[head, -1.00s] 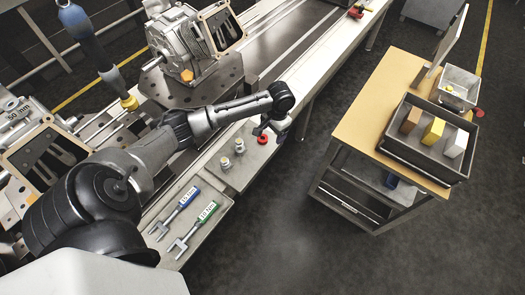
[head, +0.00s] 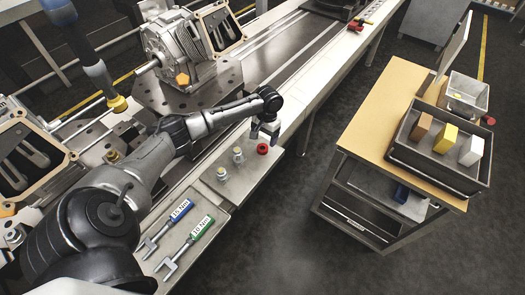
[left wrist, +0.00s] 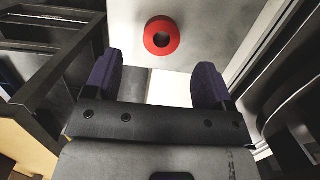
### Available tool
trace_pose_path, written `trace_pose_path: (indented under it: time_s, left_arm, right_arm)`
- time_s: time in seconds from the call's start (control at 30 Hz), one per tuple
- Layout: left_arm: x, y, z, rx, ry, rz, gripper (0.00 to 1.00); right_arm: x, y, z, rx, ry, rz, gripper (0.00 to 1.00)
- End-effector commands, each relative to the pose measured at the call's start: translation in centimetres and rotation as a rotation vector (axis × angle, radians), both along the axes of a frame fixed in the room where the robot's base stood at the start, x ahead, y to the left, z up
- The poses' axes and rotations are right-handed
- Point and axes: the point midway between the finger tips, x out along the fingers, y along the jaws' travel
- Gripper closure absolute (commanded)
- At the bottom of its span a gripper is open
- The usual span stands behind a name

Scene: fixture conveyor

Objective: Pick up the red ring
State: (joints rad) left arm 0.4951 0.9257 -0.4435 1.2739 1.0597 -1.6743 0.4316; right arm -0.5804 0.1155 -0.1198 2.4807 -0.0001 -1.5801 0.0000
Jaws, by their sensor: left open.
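The red ring (head: 263,149) lies flat on the light grey plate (head: 240,182) beside the conveyor in the head view. My right gripper does not show.
Two small metal pegs (head: 230,164) stand on the plate left of the ring. A blue-handled wrench (head: 180,210) and a green-handled one (head: 202,228) lie in front. A wooden-topped cart (head: 379,109) with a tray of blocks (head: 447,171) stands right, across open floor.

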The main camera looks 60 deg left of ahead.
Motion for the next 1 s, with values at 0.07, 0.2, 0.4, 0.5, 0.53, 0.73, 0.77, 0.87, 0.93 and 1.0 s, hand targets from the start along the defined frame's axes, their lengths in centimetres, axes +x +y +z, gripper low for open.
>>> trace_pose_path:
  time_s: [0.07,0.2,0.4,0.5,0.53,0.73,0.77,0.87,0.93,1.0]
  left_arm:
    - [-0.1,0.0,-0.5,0.000,0.001,0.000,0.24]
    - [-0.1,0.0,-0.8,0.001,0.000,0.000,0.24]
    - [-0.4,0.0,-2.5,0.000,0.001,0.000,0.24]
    - [-0.5,0.0,-3.9,0.001,0.002,0.000,0.24]
    - [-0.6,0.0,-4.3,0.000,0.001,0.000,0.24]
    - [-0.9,-0.1,-5.8,0.002,0.001,0.000,0.24]
    - [-0.9,-0.1,-5.8,0.002,0.000,0.000,0.24]
    - [-0.9,-0.1,-5.7,0.002,0.000,0.000,0.24]
    - [-0.9,-0.1,-5.7,0.002,0.000,0.000,0.25]
    - [-0.9,-0.1,-5.7,0.002,0.000,0.000,0.31]
  right_arm:
    - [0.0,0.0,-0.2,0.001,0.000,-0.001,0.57]
    - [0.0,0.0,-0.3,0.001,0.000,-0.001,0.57]
    - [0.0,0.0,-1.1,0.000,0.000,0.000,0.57]
    - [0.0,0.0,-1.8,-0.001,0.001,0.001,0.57]
    - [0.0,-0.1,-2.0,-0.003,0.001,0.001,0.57]
    - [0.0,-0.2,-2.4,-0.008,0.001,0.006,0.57]
    - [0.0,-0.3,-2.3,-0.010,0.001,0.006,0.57]
    - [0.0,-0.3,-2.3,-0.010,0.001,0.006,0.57]
    - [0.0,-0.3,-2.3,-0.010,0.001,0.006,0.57]
    - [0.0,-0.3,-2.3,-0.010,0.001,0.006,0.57]
